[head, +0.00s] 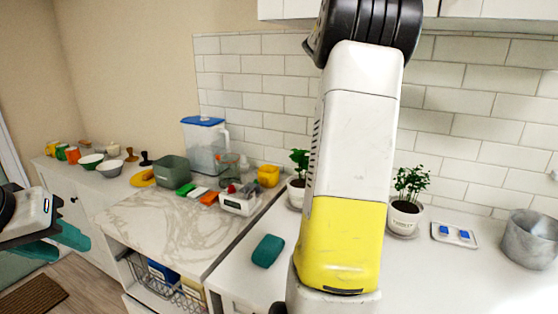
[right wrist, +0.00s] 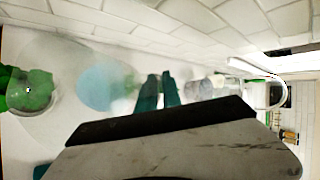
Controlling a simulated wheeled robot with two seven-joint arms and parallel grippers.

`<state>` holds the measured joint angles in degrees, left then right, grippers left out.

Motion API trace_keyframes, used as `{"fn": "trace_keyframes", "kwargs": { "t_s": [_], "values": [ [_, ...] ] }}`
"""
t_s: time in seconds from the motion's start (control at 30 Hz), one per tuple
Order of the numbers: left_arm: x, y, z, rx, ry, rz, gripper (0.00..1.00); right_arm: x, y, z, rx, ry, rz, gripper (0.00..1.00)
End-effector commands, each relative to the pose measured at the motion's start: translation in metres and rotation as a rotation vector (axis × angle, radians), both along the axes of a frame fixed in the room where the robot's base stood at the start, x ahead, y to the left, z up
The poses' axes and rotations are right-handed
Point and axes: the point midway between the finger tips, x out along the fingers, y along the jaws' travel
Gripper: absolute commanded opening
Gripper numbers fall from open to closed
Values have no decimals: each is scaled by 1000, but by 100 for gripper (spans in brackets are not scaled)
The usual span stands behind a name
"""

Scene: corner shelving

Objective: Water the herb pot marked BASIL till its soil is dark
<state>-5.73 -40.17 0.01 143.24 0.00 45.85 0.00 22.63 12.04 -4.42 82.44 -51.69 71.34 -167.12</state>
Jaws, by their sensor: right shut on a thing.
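Two potted herbs stand on the white counter in the head view. The left pot (head: 296,193) is partly hidden by my right arm, its label out of sight. The right pot (head: 404,218) has a label too small to read and soil I cannot judge. My right gripper is hidden in the head view. In the right wrist view, my right gripper (right wrist: 158,88) is shut on a blurred translucent vessel (right wrist: 118,55) with a pale blue patch inside. A green blur, perhaps a plant (right wrist: 28,90), lies at the left there. My left gripper (head: 58,244) is open and empty at the left edge.
A blue-lidded pitcher (head: 204,146), a grey-green bin (head: 173,172), a white scale (head: 239,202) and a yellow container (head: 268,176) stand on the left counters. A teal sponge-like block (head: 268,251) lies near the front. A metal pot (head: 528,240) stands right. A small tray (head: 454,243) lies beside it.

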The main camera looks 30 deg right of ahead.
Motion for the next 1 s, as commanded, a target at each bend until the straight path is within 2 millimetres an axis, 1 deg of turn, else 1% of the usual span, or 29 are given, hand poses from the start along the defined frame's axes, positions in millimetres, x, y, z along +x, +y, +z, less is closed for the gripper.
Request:
{"fn": "trace_keyframes", "kwargs": {
  "t_s": [0.03, 0.1, 0.2, 0.4, 1.0],
  "values": [
    [0, 0, 0, 0, 1, 0, 36, -7, -6, -13, 46, -36, -7, 0],
    [0, 0, 0, 0, 1, 0, 36, -8, -8, -20, 78, -65, -2, 0],
    [0, 0, 0, 0, 1, 0, 36, -7, -8, -21, 86, -73, 1, 0],
    [0, 0, 0, 0, 1, 0, 36, -13, -15, -26, 132, -113, 0, 0],
    [0, 0, 0, 0, 1, 0, 36, -20, -22, -31, 184, -158, -3, 0]
  ]
}}
